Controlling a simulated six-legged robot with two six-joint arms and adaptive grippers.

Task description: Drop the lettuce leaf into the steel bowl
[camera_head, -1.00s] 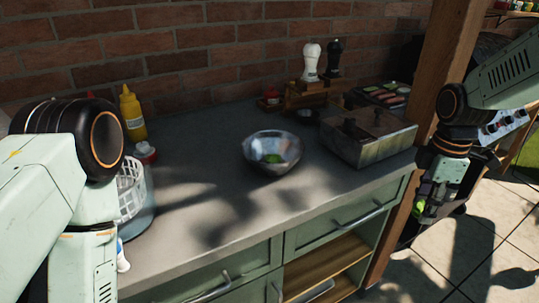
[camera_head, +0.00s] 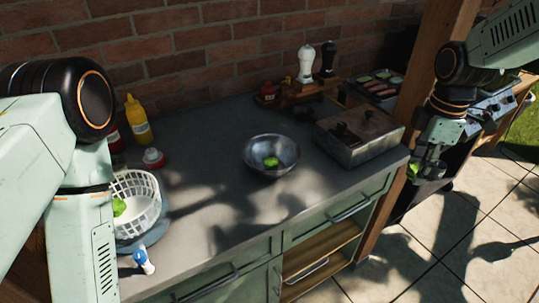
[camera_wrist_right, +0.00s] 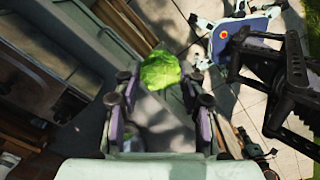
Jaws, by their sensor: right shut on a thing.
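The steel bowl (camera_head: 252,165) stands upright on the grey counter, with a green leaf (camera_head: 271,162) lying inside it. My right gripper (camera_head: 420,168) is beyond the counter's right end, well to the right of the bowl. It is shut on a lettuce leaf (camera_wrist_right: 160,71), which sticks out between the fingertips in the wrist view. The held leaf also shows small and partly hidden in the head view (camera_head: 412,171). My left arm fills the left of the head view; its gripper is out of sight.
A white basket (camera_head: 148,218) with green leaf (camera_head: 119,206) stands at the left. Bottles (camera_head: 138,122) stand at the back left. The counter's front middle is clear.

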